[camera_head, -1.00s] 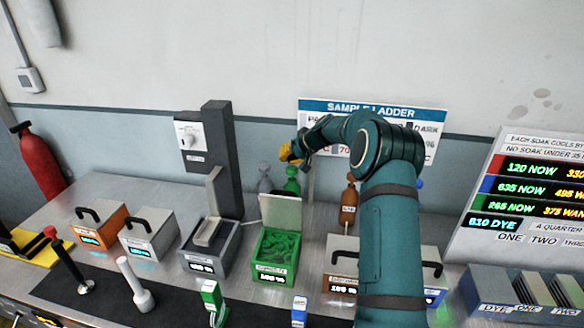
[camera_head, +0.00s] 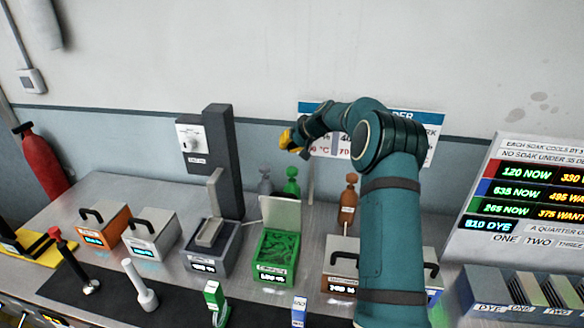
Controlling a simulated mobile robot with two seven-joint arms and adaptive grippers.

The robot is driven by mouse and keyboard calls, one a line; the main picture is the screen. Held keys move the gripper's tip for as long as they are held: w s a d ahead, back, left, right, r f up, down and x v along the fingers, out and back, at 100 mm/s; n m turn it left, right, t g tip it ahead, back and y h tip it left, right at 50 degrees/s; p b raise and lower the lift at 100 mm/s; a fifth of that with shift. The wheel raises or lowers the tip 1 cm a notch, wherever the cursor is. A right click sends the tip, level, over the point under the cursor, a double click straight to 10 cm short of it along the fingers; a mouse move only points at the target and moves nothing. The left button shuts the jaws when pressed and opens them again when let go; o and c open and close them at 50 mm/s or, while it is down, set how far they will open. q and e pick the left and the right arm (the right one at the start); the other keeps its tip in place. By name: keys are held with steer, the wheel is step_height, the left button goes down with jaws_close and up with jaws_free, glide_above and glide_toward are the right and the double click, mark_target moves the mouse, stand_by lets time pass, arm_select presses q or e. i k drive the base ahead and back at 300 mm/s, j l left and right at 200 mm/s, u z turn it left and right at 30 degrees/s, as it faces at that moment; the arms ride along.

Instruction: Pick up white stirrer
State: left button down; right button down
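The white stirrer (camera_head: 141,285) stands on the black mat (camera_head: 107,301) at the front left, its thin handle leaning up and to the left from a wider white foot. My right gripper (camera_head: 290,140), with yellow parts at its end, is raised high in front of the wall, above the green bottle and far to the upper right of the stirrer. It is small and seen from behind, so I cannot tell whether its fingers are apart. My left gripper is not in view.
A dark stirrer with a red top (camera_head: 74,262) stands left of the white one. Behind are an orange box (camera_head: 103,228), a grey lidded box (camera_head: 152,238), a grey press (camera_head: 222,165) and an open green box (camera_head: 275,258). A small green-white carton (camera_head: 215,304) stands to the right.

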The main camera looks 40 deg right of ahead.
mark_target(148, 301)
steer(key=k+j, duration=0.75)
steer(key=j, duration=0.2)
